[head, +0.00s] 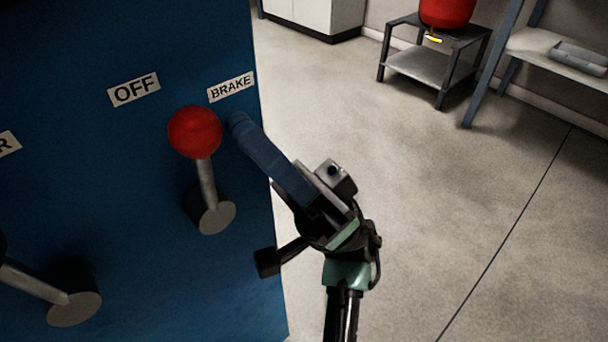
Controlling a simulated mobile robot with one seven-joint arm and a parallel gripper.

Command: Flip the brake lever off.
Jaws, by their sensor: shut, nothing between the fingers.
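The brake lever (207,183) stands on a blue panel (120,200) in the head view. It has a red ball knob (195,132), a grey rod and a round grey base (217,217). The lever points up, the knob leaning slightly left. An OFF label (134,90) is above and left of the knob, and a BRAKE label (232,87) above and right. My gripper (238,122) is shut and empty, its fingertips just right of the knob. I cannot tell whether they touch it.
Another lever (40,285) with a round grey base is at the lower left of the panel. Open floor (470,220) lies to the right. A small table (435,65) with a red object (447,12) and a shelf (560,55) stand behind.

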